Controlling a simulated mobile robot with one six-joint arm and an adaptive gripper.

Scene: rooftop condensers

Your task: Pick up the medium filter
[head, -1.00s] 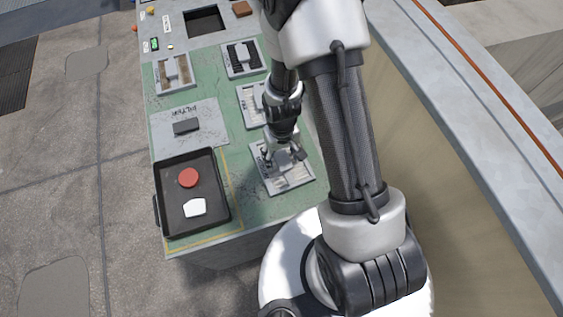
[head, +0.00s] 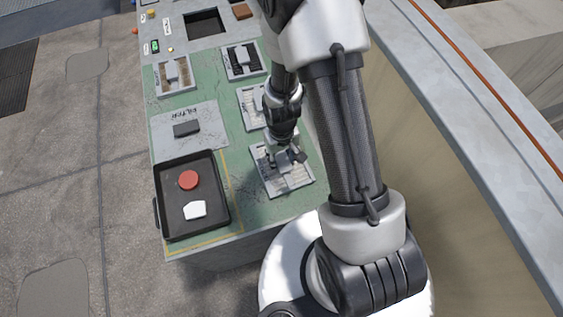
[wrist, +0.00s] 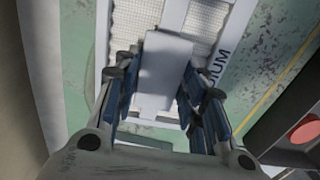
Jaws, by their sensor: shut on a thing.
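The medium filter (head: 296,183) is a pale pleated panel in a light grey frame, with a raised grey grip block across it. It lies at the near right of the green bench top. In the wrist view the filter (wrist: 136,22) shows its white pleats, and the letters "IUM" are readable on the frame. My gripper (wrist: 163,85) is shut on the grip block (wrist: 167,60), one finger on each side. In the head view my gripper (head: 284,160) is over the filter, and my arm hides part of it. I cannot tell whether the filter is clear of the bench.
A black tray (head: 162,220) with a red round piece (head: 189,180) and a white piece (head: 194,210) stands left of the filter. Another filter (head: 249,106) lies just behind, with two more (head: 240,61) (head: 172,74) farther back. A grey labelled plate (head: 205,140) bears a dark block. A parapet wall runs at right.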

